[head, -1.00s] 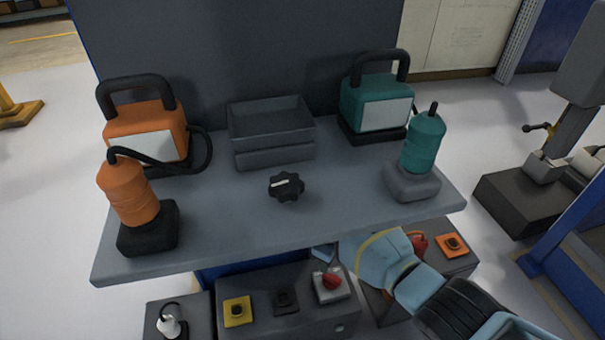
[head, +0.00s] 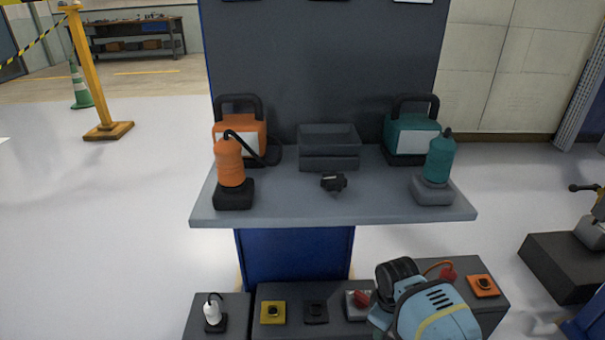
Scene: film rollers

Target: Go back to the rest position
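Part of my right arm, light blue with black joints, shows at the bottom right of the head view, in front of the lower control boxes. I cannot see the fingers of my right gripper. My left arm and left gripper are not in view. On the grey shelf (head: 300,204) stand an orange cylinder (head: 230,166) on a black base and a teal cylinder (head: 439,160) on a grey base. Neither arm covers the shelf.
An orange case (head: 256,130), a grey tray (head: 330,160) and a teal case (head: 396,127) line the shelf's back. A black knob (head: 333,182) sits in front of the tray. Below are a yellow switch (head: 272,311) and an orange switch (head: 484,285). Open floor lies left.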

